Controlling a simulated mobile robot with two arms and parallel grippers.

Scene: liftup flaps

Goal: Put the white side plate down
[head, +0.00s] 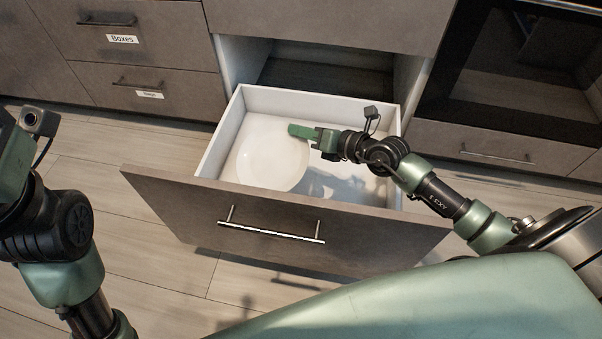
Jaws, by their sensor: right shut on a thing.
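The white side plate (268,158) is inside the open drawer (222,133), toward its left part. My right gripper (293,131) reaches into the drawer from the right and is shut on the plate's upper right edge. I cannot tell whether the plate touches the drawer floor. My left arm is at the left edge of the view, outside the drawer, and its fingertips are not in view.
The drawer front with a bar handle (272,231) faces me. A labelled cabinet (150,50) stands on the left and an oven (520,75) on the right. The right part of the drawer floor is bare. Wood flooring lies in front.

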